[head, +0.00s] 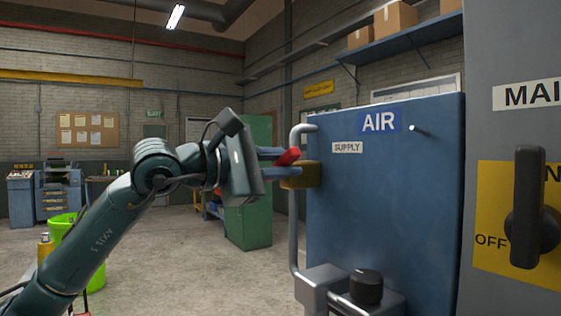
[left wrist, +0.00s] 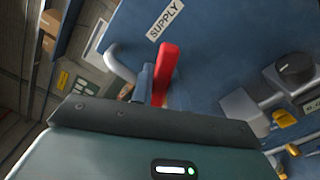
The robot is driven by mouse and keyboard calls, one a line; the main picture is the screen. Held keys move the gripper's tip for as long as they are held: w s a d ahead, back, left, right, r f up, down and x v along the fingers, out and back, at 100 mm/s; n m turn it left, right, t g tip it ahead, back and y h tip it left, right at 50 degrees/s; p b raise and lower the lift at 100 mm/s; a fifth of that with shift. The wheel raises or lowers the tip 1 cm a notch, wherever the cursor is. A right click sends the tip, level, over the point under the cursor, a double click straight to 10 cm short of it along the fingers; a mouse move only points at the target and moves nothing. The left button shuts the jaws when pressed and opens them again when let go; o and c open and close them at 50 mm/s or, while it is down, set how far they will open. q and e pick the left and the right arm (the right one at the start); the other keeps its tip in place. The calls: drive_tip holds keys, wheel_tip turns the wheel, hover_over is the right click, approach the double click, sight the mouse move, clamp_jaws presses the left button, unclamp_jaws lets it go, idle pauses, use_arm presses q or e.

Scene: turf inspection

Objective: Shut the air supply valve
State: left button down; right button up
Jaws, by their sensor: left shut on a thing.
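The air supply valve has a brass body (head: 300,175) on the grey vertical pipe (head: 293,226) at the left edge of the blue AIR panel (head: 380,230). Its red lever (head: 287,158) shows just above the brass body, and again upright in the left wrist view (left wrist: 164,75). My left gripper (head: 290,163) comes in from the left and is shut on the red lever. One finger shows beside the lever in the wrist view. The gripper partly hides the lever, so its exact angle to the pipe is unclear. My right gripper is in neither view.
A SUPPLY label (head: 347,147) is on the panel. A black knob (head: 366,287) on a grey fitting sits below. A grey cabinet with a black OFF-marked switch (head: 530,208) stands at right. A green cabinet (head: 249,215) is behind the gripper. Floor is open at left centre.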

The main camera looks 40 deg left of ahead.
use_arm(q)
drive_tip(key=m, duration=0.1)
drive_tip(key=f+m+b, duration=0.1)
drive_tip(key=m, duration=0.1)
drive_tip(key=shift+s+d+f, duration=0.1)
drive_tip(key=shift+d+f, duration=0.15)
drive_tip(key=shift+f, duration=0.05)
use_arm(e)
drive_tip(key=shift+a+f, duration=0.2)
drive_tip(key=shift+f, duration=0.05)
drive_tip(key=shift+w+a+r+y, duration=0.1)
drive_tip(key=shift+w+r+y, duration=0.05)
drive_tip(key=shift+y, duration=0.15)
use_arm(q)
drive_tip(key=shift+f+m, duration=0.4)
drive_tip(key=shift+m, duration=0.7)
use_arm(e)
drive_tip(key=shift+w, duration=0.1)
use_arm(q)
drive_tip(key=c, duration=1.4)
unclamp_jaws()
drive_tip(key=shift+o, duration=0.2)
drive_tip(key=shift+s+b, duration=0.15)
drive_tip(key=shift+b, duration=0.2)
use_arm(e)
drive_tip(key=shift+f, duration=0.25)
